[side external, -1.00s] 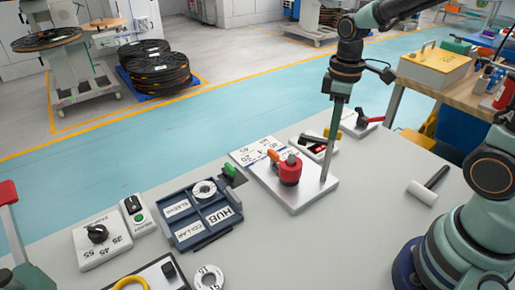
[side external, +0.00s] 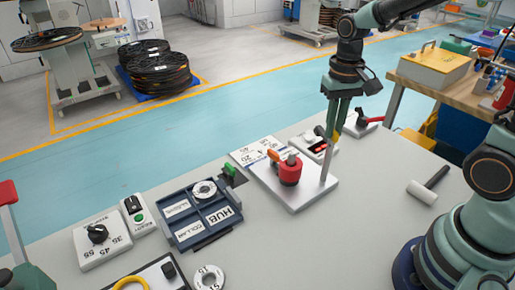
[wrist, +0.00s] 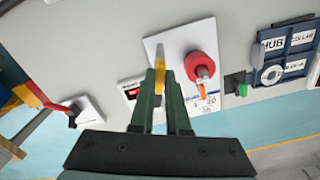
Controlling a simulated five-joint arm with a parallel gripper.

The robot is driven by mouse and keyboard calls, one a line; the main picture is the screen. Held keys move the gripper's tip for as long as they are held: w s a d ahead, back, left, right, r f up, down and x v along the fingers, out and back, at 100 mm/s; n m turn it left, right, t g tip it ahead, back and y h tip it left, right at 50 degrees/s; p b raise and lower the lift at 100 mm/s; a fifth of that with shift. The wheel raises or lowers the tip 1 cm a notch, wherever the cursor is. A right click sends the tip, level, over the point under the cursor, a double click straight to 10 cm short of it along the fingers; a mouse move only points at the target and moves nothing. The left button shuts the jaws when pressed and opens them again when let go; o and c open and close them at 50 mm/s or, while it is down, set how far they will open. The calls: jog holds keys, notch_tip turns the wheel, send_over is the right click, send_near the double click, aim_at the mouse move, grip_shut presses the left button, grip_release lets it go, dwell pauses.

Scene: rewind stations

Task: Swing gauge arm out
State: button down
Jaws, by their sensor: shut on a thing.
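A pale plate (side external: 299,202) lies on the bench with a red knob (side external: 289,171) that carries an orange pointer (side external: 273,156). Both also show in the wrist view, the red knob (wrist: 200,66) above the orange pointer (wrist: 202,88). A thin grey post (side external: 327,158) rises from the plate's right part. My gripper (side external: 337,118) is at the top of this post, above the plate. In the wrist view my gripper (wrist: 162,78) is shut on a yellow piece (wrist: 159,58), likely the gauge arm's handle. Its joint to the post is hidden by my fingers.
A small panel with a red switch (side external: 318,147) is behind the plate, and a red-handled lever (side external: 364,120) stands farther back. A blue tray (side external: 199,238) is at left. A mallet (side external: 427,186) lies at right, with clear bench between it and the plate.

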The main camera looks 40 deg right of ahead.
jog(key=shift+r+m, duration=0.15)
jog(key=shift+m, duration=1.25)
jog(key=c, duration=0.9)
grip_release()
notch_tip(320, 180, up, 12)
